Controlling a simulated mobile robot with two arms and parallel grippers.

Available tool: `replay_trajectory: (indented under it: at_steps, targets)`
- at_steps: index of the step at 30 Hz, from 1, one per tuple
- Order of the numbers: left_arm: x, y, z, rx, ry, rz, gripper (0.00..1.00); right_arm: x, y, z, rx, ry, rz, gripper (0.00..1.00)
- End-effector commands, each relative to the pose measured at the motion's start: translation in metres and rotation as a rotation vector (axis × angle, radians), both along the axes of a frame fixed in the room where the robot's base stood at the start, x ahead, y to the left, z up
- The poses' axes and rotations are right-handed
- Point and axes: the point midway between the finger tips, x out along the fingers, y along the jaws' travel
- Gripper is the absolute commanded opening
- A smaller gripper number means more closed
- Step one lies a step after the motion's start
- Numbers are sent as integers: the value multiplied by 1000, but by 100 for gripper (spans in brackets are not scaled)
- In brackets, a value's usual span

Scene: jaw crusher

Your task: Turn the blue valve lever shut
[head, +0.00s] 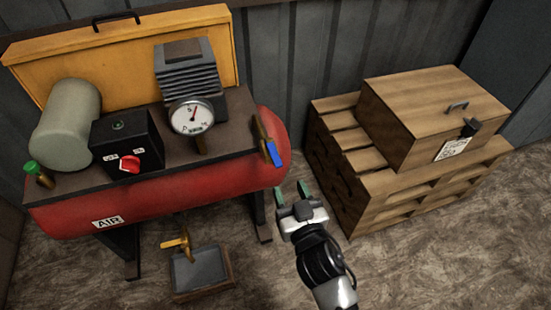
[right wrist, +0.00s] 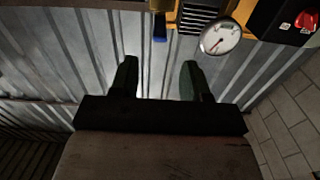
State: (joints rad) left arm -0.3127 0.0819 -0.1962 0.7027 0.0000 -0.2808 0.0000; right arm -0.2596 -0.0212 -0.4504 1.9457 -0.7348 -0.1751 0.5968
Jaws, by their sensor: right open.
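The blue valve lever (head: 274,153) is on a brass valve at the right end of the red air tank (head: 150,202) in the head view. It slants down and to the right. The lever also shows at the top of the right wrist view (right wrist: 160,28), beyond the fingertips. My right gripper (head: 292,190) is open and empty, below and a little right of the lever, apart from it. Its two fingers also show in the right wrist view (right wrist: 158,75). My left gripper is not in view.
A pressure gauge (head: 192,116) and a black switch box (head: 126,143) with a red knob stand on the tank's top plate. A wooden box (head: 425,115) sits on stacked pallets (head: 345,185) at the right. A drip tray (head: 203,268) lies below the tank.

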Motion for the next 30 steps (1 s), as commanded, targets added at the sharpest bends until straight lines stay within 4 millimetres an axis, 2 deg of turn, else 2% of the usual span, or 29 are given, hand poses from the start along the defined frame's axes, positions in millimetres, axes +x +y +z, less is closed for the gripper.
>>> replay_trajectory:
  at_steps: [15, 21, 29, 30]
  targets:
    - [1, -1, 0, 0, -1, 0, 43, 83, 27, 0, -2, 2, 1, 47]
    - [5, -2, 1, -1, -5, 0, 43, 97, 32, 0, -2, 3, 1, 47]
    - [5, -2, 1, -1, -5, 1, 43, 98, 32, -1, -2, 3, 1, 47]
    - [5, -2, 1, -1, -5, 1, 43, 98, 32, -1, -2, 3, 1, 44]
